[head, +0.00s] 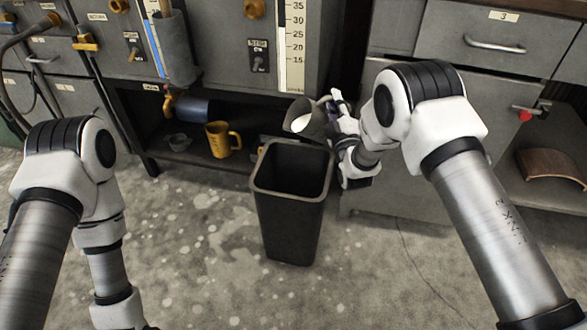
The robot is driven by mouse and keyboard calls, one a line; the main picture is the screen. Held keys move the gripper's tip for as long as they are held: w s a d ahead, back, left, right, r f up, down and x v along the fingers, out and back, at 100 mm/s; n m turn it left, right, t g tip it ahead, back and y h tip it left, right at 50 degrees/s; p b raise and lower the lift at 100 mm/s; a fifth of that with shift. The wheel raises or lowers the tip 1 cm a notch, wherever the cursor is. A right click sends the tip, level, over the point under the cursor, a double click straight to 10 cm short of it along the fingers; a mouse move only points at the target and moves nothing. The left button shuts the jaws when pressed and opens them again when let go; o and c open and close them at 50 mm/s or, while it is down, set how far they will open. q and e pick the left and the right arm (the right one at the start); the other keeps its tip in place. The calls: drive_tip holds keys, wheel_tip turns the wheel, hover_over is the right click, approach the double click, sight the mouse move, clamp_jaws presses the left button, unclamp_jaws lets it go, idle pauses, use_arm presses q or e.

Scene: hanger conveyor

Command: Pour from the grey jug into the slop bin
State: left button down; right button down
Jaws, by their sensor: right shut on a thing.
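The grey jug (318,127) is tilted with its mouth toward the left, and a whitish patch shows inside the mouth. It is above the back right rim of the slop bin (289,225), a tall black open bin standing on the floor. My right gripper (340,113) is shut on the jug from its right side. No falling stream can be made out, and the inside of the bin is dark. My left arm hangs down at the left, and its gripper is outside the picture.
A yellow mug (222,139) and a blue cylinder (192,108) are on the low shelf behind the bin. A cabinet with drawers (483,45) stands at the right. A brown curved piece (553,168) lies on the right shelf. The floor in front is clear.

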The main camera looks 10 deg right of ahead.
sight(319, 106)
drive_tip(key=shift+s+a+n, duration=0.1)
drive_tip(key=shift+a+n, duration=0.15)
drive_tip(key=shift+n, duration=0.15)
drive_tip(key=shift+a+b, duration=0.1)
drive_tip(key=shift+b, duration=0.2)
drive_tip(key=shift+s+a+f+n+y+b, duration=0.25)
drive_tip(key=shift+a+n+y+b, duration=0.3)
drive_tip(key=shift+n, duration=0.25)
drive_tip(key=shift+n+t+y, duration=0.25)
drive_tip(key=shift+n+t, duration=0.05)
drive_tip(key=shift+s+a+f+n+b, duration=0.25)
drive_tip(key=shift+a+n+b, duration=0.1)
drive_tip(key=shift+n+b, duration=0.15)
drive_tip(key=shift+y, duration=0.4)
drive_tip(key=shift+s+a+f+n+y+b, duration=0.35)
drive_tip(key=shift+a+n+b, duration=0.3)
drive_tip(key=shift+n, duration=0.25)
